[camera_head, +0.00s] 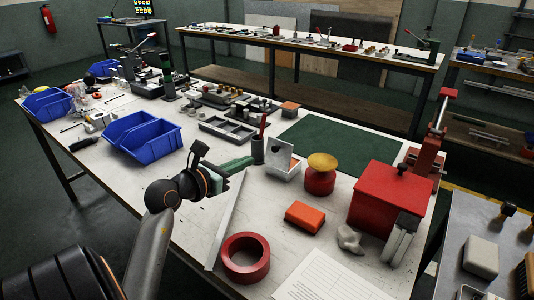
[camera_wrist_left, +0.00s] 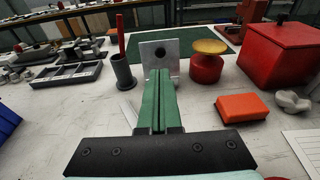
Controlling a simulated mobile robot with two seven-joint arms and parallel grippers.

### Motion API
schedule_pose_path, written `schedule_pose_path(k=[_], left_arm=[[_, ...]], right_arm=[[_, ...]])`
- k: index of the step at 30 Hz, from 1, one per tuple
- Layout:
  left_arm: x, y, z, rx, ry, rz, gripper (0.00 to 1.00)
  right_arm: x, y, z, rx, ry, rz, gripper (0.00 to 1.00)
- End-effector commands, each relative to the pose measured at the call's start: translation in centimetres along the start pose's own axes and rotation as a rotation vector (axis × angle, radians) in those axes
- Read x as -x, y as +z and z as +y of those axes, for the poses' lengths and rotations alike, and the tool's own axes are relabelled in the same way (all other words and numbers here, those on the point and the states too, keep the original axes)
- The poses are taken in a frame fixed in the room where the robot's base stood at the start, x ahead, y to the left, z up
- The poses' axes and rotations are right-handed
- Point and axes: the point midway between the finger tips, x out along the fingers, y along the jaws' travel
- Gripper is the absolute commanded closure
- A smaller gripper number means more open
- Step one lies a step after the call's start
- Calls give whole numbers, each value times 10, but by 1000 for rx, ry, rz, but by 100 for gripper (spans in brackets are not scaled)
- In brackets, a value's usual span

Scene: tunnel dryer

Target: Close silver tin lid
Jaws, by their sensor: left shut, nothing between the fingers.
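The silver tin (camera_head: 284,174) stands on the white workbench with its lid (camera_head: 279,154) raised and tilted up. In the left wrist view the lid (camera_wrist_left: 160,52) stands upright with a dark round spot on it, and my fingers hide most of the tin body. My left gripper (camera_head: 250,161) has green fingers, shut and empty. It points toward the tin from the left, beside the dark cup. In the left wrist view the fingertips (camera_wrist_left: 158,72) appear just in front of the lid; I cannot tell whether they touch. My right gripper is not in view.
A dark cup (camera_head: 257,152) with a red item stands left of the tin. A red jar with yellow top (camera_head: 320,176) stands right of it. An orange block (camera_head: 305,216), a red box (camera_head: 386,197) and a red tape roll (camera_head: 245,258) lie nearer. A green mat (camera_head: 335,143) is behind.

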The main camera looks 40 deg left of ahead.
Motion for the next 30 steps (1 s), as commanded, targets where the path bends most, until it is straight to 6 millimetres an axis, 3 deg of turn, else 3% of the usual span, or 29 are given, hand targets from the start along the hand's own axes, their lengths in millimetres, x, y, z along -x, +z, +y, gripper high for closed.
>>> schedule_pose_path(k=[6,12,18,30], left_arm=[[-45,0,0,4,-2,-3,100],[-73,0,0,3,-1,-2,100],[-86,0,0,2,-1,-1,100],[-87,0,0,2,-1,0,100]], right_arm=[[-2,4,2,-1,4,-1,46],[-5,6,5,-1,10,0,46],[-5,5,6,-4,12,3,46],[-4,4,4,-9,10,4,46]])
